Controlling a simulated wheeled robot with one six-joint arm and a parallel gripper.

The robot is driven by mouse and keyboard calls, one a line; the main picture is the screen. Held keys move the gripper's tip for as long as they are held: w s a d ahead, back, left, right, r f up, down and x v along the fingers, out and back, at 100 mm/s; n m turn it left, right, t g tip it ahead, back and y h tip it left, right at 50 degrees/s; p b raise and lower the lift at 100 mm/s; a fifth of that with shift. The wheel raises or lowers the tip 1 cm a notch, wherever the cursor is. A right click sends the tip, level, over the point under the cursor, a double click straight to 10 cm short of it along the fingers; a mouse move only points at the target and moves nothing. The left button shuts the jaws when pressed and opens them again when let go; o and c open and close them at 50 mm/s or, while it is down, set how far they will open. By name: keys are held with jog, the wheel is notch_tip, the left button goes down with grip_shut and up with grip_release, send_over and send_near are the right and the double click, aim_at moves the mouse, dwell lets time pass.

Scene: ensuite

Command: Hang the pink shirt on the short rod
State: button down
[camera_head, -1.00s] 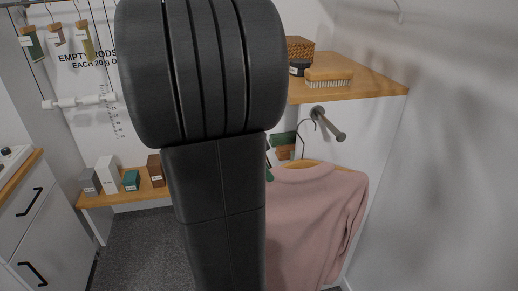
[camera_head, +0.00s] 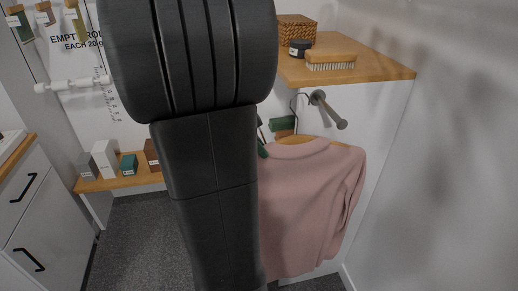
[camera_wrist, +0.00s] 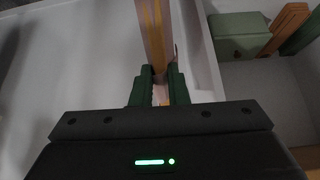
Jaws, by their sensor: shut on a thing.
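The pink shirt (camera_head: 310,200) hangs from a wooden hanger (camera_head: 345,144) on the right in the head view. The hanger's thin dark hook (camera_head: 295,101) stands upright just left of the short rod (camera_head: 328,109); whether they touch is unclear. The short grey rod sticks out from the white panel below the wooden shelf. My gripper (camera_wrist: 160,88) has its green fingers shut on the hanger (camera_wrist: 154,35) in the wrist view. In the head view, my arm hides most of the gripper and the shirt's left side.
The wooden shelf (camera_head: 385,73) above the rod holds a brush (camera_head: 330,62), a dark jar (camera_head: 299,48) and a woven box (camera_head: 296,29). A low shelf (camera_head: 110,183) with small boxes stands at left, beside a drawer cabinet (camera_head: 25,215). Grey floor shows between.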

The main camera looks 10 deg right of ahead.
aim_at(291, 155)
jog(key=shift+w+d+b, duration=0.2)
jog(key=shift+d+b, duration=0.35)
jog(key=shift+d, duration=1.9)
jog(key=shift+w+d+f+b, duration=0.1)
jog(key=shift+d+f+b, duration=0.35)
jog(key=shift+d+b, duration=0.25)
jog(key=shift+d+f+b, duration=0.45)
jog(key=shift+d+b, duration=0.05)
jog(key=shift+d, duration=0.3)
jog(key=shift+a+b+x, duration=0.2)
jog(key=shift+b+x, duration=1.1)
jog(key=shift+x, duration=0.05)
jog(key=shift+f, duration=0.15)
jog(key=c, duration=1.3)
grip_release()
jog(key=shift+c, duration=0.2)
jog(key=v, duration=1.4)
jog(key=shift+f, duration=0.1)
